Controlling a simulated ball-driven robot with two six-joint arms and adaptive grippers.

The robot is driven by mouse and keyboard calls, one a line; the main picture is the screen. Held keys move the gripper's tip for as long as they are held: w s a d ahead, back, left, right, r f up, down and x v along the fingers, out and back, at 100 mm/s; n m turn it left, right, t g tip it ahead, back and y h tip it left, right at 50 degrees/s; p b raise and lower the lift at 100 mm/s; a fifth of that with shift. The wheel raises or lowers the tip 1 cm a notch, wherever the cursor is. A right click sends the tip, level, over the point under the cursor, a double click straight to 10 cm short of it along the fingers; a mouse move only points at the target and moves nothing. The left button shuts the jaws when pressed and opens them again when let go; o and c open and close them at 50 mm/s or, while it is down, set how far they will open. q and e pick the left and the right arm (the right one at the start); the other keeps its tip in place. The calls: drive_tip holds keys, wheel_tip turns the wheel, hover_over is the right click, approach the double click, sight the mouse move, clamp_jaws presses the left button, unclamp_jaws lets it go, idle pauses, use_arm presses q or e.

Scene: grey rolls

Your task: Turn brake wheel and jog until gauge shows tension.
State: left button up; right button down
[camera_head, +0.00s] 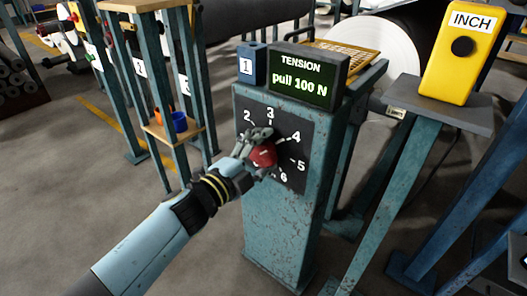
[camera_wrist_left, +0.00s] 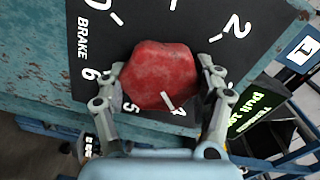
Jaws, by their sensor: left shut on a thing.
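The red brake wheel (camera_head: 263,155) sits on a black dial plate (camera_head: 290,125) with white numbers, on a worn teal post. In the left wrist view the wheel (camera_wrist_left: 160,75) fills the space between my fingers, and its white mark points toward the 4. My left gripper (camera_head: 258,147) is shut on the wheel, one finger on each side; it also shows in the left wrist view (camera_wrist_left: 165,95). The tension gauge (camera_head: 305,78) on top of the post reads "pull 100 N" in green. The yellow INCH box (camera_head: 443,70) has a black button (camera_head: 463,46). My right gripper is not in view.
A blue block marked 1 (camera_head: 251,65) stands beside the gauge. A large white roll (camera_head: 375,50) lies behind. A wooden-shelved rack (camera_head: 172,130) with small cups is at left. Floor at lower left is clear.

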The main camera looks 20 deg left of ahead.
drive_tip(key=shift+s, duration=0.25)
use_arm(q)
drive_tip(key=o, duration=1.2)
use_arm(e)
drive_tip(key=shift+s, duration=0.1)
use_arm(q)
drive_tip(key=v, duration=1.2)
